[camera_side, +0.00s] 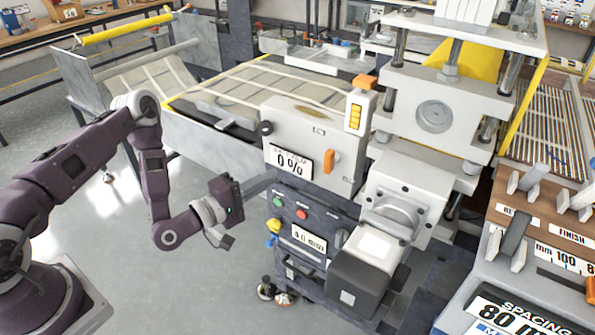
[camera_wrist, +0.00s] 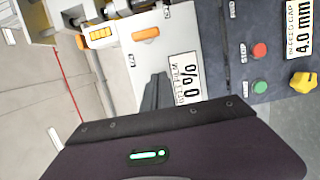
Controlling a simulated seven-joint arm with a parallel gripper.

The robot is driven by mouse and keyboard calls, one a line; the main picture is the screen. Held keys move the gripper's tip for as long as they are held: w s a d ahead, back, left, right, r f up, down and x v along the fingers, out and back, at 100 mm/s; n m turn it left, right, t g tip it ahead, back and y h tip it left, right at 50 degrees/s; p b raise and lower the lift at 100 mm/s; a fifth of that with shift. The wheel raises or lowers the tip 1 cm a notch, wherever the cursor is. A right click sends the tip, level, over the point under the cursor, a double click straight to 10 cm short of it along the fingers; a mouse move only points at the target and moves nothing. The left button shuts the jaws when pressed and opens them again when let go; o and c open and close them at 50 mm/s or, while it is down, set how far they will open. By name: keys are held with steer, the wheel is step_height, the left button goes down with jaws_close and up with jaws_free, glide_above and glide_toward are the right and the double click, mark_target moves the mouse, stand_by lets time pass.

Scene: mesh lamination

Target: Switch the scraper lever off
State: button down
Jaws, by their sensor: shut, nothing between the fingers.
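An orange lever (camera_side: 331,161) stands upright on the front of the white machine panel (camera_side: 300,120), right of the "0 %" display (camera_side: 291,161). Its label is too small to read, so I cannot tell that it is the scraper lever. In the wrist view, turned sideways, the orange lever (camera_wrist: 146,34) lies beyond my fingertips and apart from them. My gripper (camera_side: 270,180) is shut and empty, low and left in front of the panel. In the wrist view its dark fingers (camera_wrist: 157,76) show against the white panel beside the "0 %" display (camera_wrist: 186,82).
Below the panel are a green button (camera_side: 278,201), a red button (camera_side: 301,214) and a yellow knob (camera_side: 273,226). A grey motor housing (camera_side: 362,280) juts out at right. An orange-topped block (camera_side: 364,82) sits above the lever. Open floor lies left of the machine.

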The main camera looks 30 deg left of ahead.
mark_target(329, 161)
steer(key=x, duration=0.9)
steer(key=shift+w+d, duration=0.2)
steer(key=shift+d, duration=1.85)
steer(key=shift+f+n, duration=0.1)
steer(key=shift+n, duration=0.7)
